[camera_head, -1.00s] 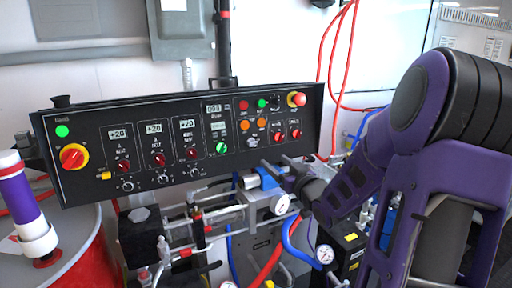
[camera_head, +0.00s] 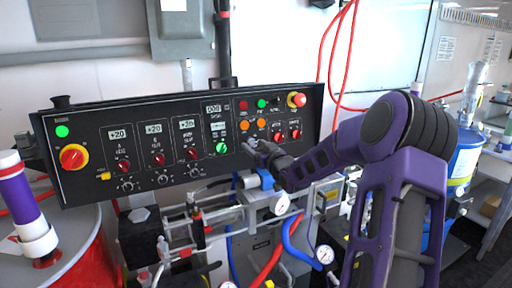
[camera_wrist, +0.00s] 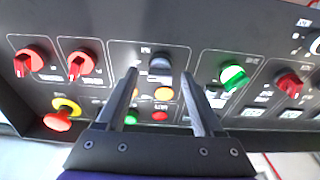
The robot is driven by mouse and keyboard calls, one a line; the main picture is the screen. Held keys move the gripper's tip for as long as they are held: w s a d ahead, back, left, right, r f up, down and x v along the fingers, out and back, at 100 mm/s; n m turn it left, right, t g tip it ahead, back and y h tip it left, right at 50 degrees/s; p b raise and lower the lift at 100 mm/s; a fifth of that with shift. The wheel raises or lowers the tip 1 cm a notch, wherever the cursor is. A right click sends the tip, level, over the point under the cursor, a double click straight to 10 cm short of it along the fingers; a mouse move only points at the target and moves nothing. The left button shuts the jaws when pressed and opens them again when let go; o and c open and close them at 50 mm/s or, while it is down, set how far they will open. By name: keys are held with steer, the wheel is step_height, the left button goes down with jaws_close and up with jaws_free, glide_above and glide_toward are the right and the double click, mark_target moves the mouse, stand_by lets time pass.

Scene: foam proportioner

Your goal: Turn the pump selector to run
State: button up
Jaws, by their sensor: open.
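The control panel (camera_head: 90,150) is a wide black box with knobs, lights and displays. In the wrist view, which shows the panel upside down, a dark grey knob (camera_wrist: 160,66) sits in the middle section and looks like the pump selector; its label is too small to read. My gripper (camera_wrist: 160,76) is open and empty, with one fingertip on each side of this knob in the picture. I cannot tell whether the fingers touch it. In the head view my gripper (camera_head: 252,147) is at the panel's lower middle and hides the knob.
Two red knobs (camera_wrist: 80,66) and a red emergency stop (camera_wrist: 58,122) are on one side of the gripper. A green knob (camera_wrist: 233,77) is on the other. Hoses, pipes and a pressure gauge (camera_head: 282,203) lie under the panel. A red drum (camera_head: 85,255) stands at the left.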

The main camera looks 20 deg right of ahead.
jaws_close()
steer(key=shift+m, duration=0.5)
steer(key=m+h, duration=0.1)
steer(key=m, duration=0.3)
steer(key=shift+a, duration=0.15)
steer(key=shift+m+g+h, duration=0.3)
steer(key=shift+m+h, duration=0.3)
steer(key=shift+m, duration=2)
jaws_free()
